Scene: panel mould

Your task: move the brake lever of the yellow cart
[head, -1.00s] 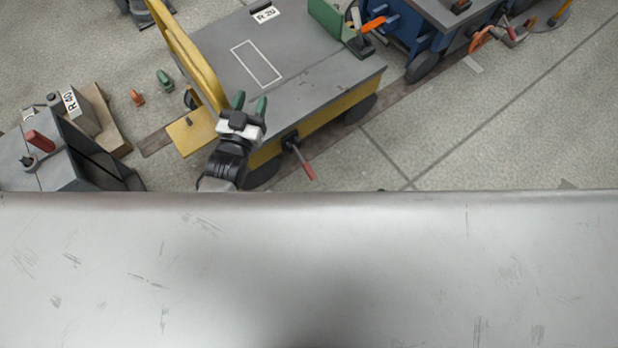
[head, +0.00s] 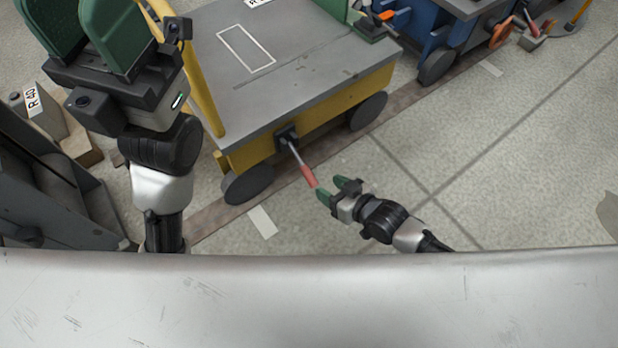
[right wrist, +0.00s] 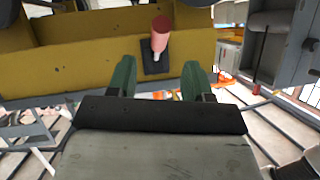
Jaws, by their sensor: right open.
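The yellow cart (head: 310,115) has a grey top and dark wheels. Its brake lever (head: 307,172) sticks out from a black mount on the near side, with a red grip angled down to the right. My right gripper (head: 331,189) is open and empty, its green fingertips close to the end of the grip. In the right wrist view the red grip (right wrist: 160,38) shows ahead of and above the two fingers (right wrist: 160,80), not clearly between them. My left gripper (head: 82,30) is large at upper left, its fingers apart and empty, the tips cut off by the frame.
A blue cart (head: 425,45) with an orange-red handle stands at upper right. A grey unit (head: 45,190) and a box labelled R 40 (head: 38,108) stand at left. The floor right of the lever is clear.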

